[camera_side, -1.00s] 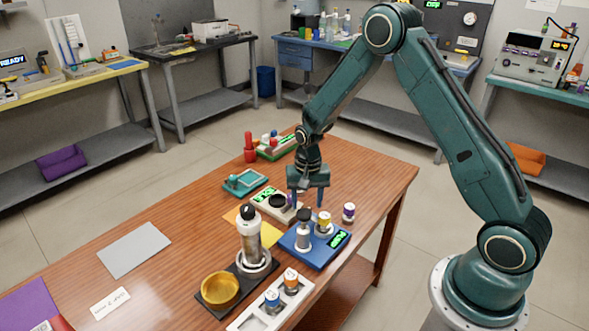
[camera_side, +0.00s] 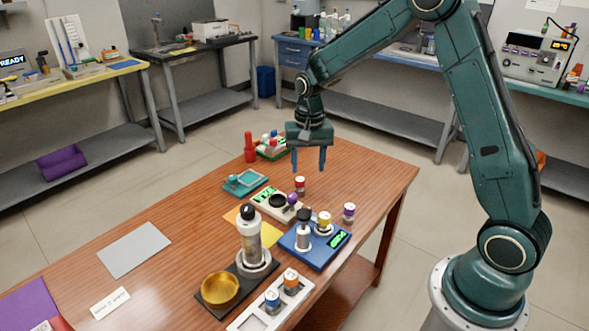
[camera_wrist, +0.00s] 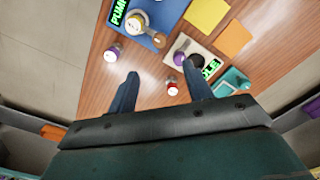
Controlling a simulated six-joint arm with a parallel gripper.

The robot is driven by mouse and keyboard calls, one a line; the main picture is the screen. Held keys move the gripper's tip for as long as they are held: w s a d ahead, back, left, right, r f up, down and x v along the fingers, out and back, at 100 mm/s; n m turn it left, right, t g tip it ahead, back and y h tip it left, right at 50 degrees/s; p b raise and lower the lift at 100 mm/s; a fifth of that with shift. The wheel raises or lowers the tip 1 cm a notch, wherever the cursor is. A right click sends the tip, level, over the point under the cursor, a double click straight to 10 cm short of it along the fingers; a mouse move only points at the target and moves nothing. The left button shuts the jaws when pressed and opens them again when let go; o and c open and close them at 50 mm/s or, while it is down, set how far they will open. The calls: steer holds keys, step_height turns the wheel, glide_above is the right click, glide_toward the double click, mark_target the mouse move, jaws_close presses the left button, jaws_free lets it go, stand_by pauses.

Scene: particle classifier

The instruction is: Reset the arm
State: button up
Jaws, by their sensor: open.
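My gripper (camera_side: 308,165) is open and empty, hanging above the table (camera_side: 190,215) with its fingers pointing down. In the wrist view my gripper (camera_wrist: 160,72) shows two spread blue fingers with nothing between them. A small red vial with a white cap (camera_side: 300,185) stands upright on the table below the fingers. The red vial also shows in the wrist view (camera_wrist: 172,90), between and just beyond the fingers. My gripper is apart from everything on the table.
A blue unit (camera_side: 322,252) with a green display stands below, beside a white-capped purple vial (camera_side: 348,212). A cream device (camera_side: 265,200) and teal tray (camera_side: 243,181) lie left. A tall cylinder (camera_side: 249,238), gold bowl (camera_side: 220,288) and white rack (camera_side: 262,318) stand in front.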

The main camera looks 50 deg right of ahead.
stand_by(0.3)
steer(key=s+a+r+n+t, duration=0.3)
steer(key=s+a+r+n, duration=0.15)
steer(key=s+r, duration=0.9)
steer(key=s+a+r+n+t, duration=0.1)
steer(key=s+r+n, duration=0.1)
steer(key=s, duration=0.4)
steer(key=s+a+r+n+t, duration=0.1)
steer(key=s+a+n, duration=0.1)
steer(key=s, duration=0.5)
steer(key=shift+r+n+t, duration=0.3)
steer(key=shift+r+n, duration=0.05)
steer(key=shift+r, duration=0.05)
